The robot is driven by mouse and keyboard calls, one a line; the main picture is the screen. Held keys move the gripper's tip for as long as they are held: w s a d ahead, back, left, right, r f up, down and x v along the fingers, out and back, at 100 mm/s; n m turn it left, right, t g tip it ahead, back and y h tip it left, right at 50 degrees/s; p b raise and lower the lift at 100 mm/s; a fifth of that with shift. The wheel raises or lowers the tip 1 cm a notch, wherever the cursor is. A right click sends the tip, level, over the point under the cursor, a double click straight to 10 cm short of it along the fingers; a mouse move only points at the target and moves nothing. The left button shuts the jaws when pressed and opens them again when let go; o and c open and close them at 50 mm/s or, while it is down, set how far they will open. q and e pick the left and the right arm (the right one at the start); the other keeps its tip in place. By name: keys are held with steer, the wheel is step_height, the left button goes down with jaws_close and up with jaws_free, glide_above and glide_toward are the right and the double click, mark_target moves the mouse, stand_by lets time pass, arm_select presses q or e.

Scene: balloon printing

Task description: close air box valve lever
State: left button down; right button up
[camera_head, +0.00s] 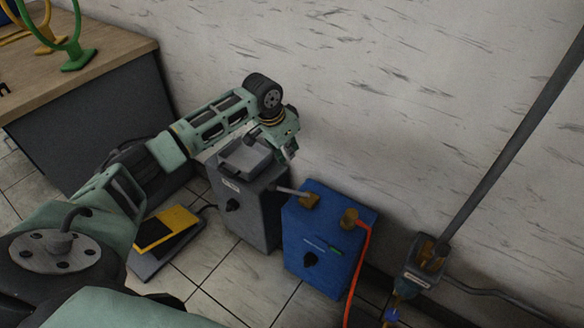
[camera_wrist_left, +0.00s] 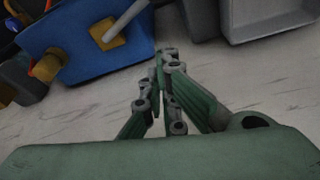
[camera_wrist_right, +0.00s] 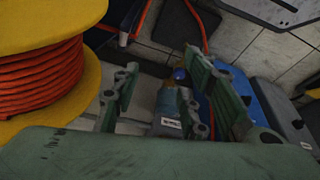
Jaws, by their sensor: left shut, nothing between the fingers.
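The blue box (camera_head: 320,236) stands on the floor by the wall, with a dark knob on its front. A pale valve lever (camera_head: 291,191) sticks out to the left from a brass block on its top. The box (camera_wrist_left: 85,45) and lever (camera_wrist_left: 126,20) also show in the left wrist view. My left gripper (camera_head: 289,154) is shut and empty, above and left of the lever, near the wall. Its fingertips (camera_wrist_left: 166,62) are apart from the lever. My right gripper (camera_wrist_right: 163,80) is open in the right wrist view, with nothing between its fingers; the head view does not show it.
A grey box (camera_head: 240,210) with a tray top stands left of the blue box. An orange hose (camera_head: 357,275) runs down from the blue box. A yellow foot pedal (camera_head: 165,228) lies on the floor. A spool of red cord (camera_wrist_right: 40,75) is close beside my right gripper.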

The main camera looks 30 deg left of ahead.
mark_target(289, 191)
arm_select(q)
steer(key=b+x, duration=0.4)
steer(key=x, duration=0.6)
steer(key=shift+s+a+r, duration=0.15)
steer(key=shift+s+a, duration=0.05)
steer(key=shift+s, duration=0.5)
steer(key=shift+s+a+r, duration=0.2)
steer(key=shift+s+a, duration=0.05)
steer(key=shift+s, duration=0.45)
steer(key=shift+s+a+r, duration=0.15)
steer(key=shift+s+a, duration=0.05)
steer(key=shift+s, duration=0.5)
arm_select(e)
steer(key=w+a+r+t+y, duration=0.1)
steer(key=w+a+r+t, duration=0.1)
steer(key=w, duration=0.4)
steer(key=w+a+r+t, duration=0.2)
steer(key=w+r+t, duration=0.1)
steer(key=w+t, duration=0.2)
steer(key=shift+w+y, duration=0.4)
steer(key=shift+w, duration=0.25)
